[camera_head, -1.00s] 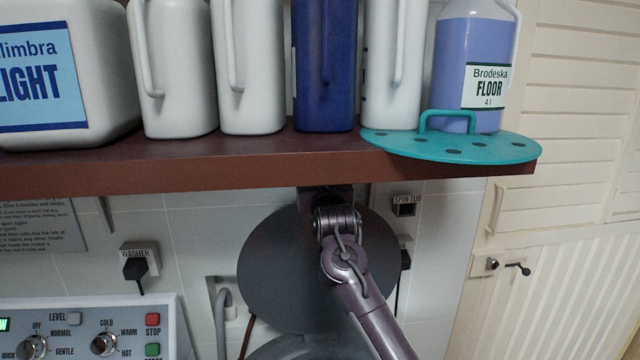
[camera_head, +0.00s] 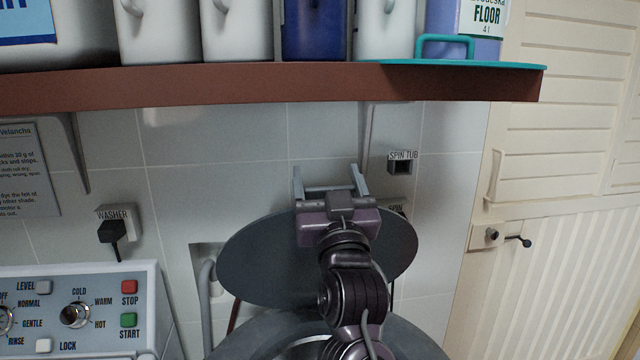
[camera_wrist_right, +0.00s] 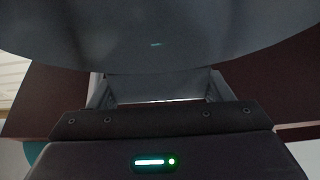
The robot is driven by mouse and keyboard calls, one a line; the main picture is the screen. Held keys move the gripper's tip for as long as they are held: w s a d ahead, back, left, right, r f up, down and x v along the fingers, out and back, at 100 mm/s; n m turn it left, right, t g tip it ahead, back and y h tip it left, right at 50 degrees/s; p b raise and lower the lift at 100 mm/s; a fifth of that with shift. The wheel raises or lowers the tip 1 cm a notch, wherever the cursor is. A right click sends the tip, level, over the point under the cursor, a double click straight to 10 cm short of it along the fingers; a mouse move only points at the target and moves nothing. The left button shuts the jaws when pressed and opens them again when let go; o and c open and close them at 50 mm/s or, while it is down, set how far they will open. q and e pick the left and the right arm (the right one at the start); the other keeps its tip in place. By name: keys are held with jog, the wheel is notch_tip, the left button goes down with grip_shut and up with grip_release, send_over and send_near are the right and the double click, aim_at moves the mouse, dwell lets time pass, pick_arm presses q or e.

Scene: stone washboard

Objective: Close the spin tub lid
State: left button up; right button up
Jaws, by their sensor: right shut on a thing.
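The spin tub lid (camera_head: 255,262) is a dark grey disc, raised and tilted above the round spin tub rim (camera_head: 412,340), in the head view. My right gripper (camera_head: 330,177) is at the lid's upper edge, its fingers pointing up and away, and is shut on the lid. The exact contact is hard to see. In the right wrist view the lid (camera_wrist_right: 160,35) fills the top, and my right gripper's fingers (camera_wrist_right: 157,85) show below it. My right arm hides part of the lid and tub. My left gripper is not in view.
A brown shelf (camera_head: 200,90) with several bottles hangs above the gripper. A teal perforated disc with a handle (camera_head: 446,46) lies on its right end. The washer control panel (camera_head: 90,310) is at lower left. A tiled wall is behind, and a cream door (camera_head: 560,250) at right.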

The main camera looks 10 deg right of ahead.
jog(key=s+f+t+b, duration=0.2)
jog(key=s+f+b, duration=0.1)
jog(key=s, duration=0.3)
jog(key=shift+s+f+b, duration=0.25)
jog(key=shift+s+b, duration=0.1)
jog(key=shift+b, duration=0.5)
jog(key=o, duration=1.4)
jog(key=b+v, duration=0.2)
jog(key=v, duration=0.5)
jog(key=shift+s+f+b, duration=0.2)
jog(key=shift+s+b, duration=0.1)
jog(key=shift+b, duration=0.05)
